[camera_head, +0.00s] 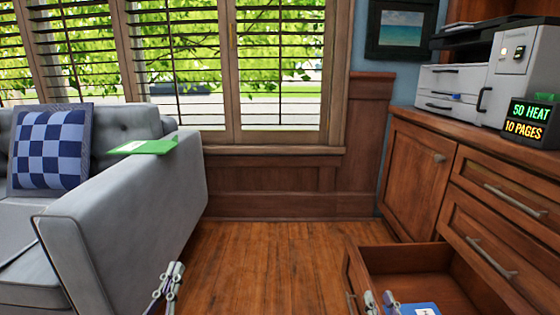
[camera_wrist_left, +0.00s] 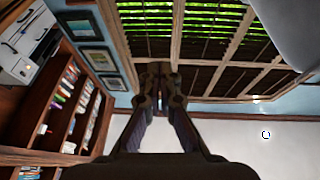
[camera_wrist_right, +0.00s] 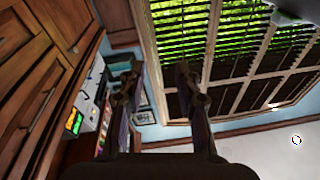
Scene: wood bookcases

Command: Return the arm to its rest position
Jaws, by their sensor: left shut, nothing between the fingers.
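My left gripper (camera_head: 175,270) points up at the bottom of the head view, over the wood floor beside the grey sofa. In the left wrist view its fingers (camera_wrist_left: 160,72) meet with nothing between them. My right gripper (camera_head: 379,298) shows at the bottom edge, in front of the open drawer. In the right wrist view its two fingers (camera_wrist_right: 161,72) stand apart, with nothing between them. Both wrist cameras look up towards the windows and ceiling. Most of both arms is out of the head view.
An open drawer (camera_head: 352,271) juts from the wood cabinet (camera_head: 415,170), with a blue item (camera_head: 421,309) inside. The grey sofa (camera_head: 150,215) stands at left, a green flat item (camera_head: 145,146) on its arm. A printer (camera_head: 450,85) stands on the cabinet. Floor between is clear.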

